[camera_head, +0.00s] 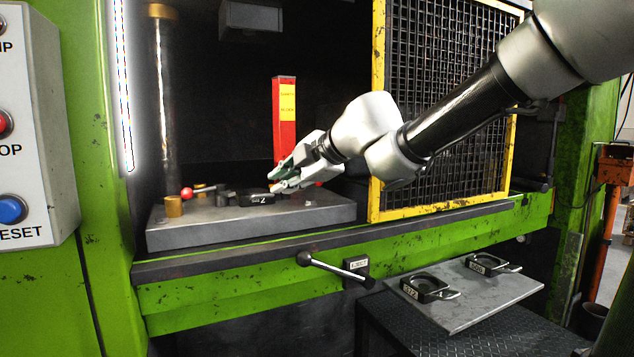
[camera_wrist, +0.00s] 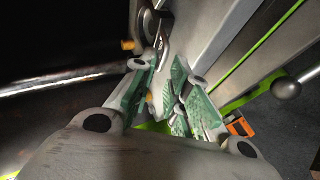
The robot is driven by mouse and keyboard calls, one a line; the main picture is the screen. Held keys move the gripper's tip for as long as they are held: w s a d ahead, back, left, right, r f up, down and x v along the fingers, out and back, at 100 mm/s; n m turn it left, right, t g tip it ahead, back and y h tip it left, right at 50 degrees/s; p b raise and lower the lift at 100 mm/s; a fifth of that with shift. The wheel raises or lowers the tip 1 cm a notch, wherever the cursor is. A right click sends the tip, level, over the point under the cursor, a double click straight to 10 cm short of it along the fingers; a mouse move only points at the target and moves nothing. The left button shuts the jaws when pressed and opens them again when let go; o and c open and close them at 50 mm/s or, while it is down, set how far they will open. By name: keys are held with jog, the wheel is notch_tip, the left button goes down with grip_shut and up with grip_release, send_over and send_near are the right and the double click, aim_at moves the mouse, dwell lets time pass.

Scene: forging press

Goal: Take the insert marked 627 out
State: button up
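A dark insert (camera_head: 258,199) lies on the press's grey bed plate (camera_head: 230,226). Its front mark is partly hidden by my gripper; only a last digit like 7 shows. My gripper (camera_head: 272,184) is just above and to the right of it, pointing left and down, with its fingers apart.
Two dark inserts with handles, the left one (camera_head: 428,288) and the right one (camera_head: 490,264), lie on a grey shelf (camera_head: 470,322). A yellow-framed mesh guard (camera_head: 376,110) stands right of the bed. A red block (camera_head: 284,125) stands behind. An eject lever (camera_head: 335,269) sticks out in front.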

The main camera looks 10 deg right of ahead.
aim_at(266, 195)
jog(key=shift+s+a+f, duration=0.1)
jog(key=shift+s+f, duration=0.05)
jog(key=shift+s, duration=0.05)
jog(key=shift+x, duration=3.95)
jog(key=shift+c, duration=0.2)
grip_shut()
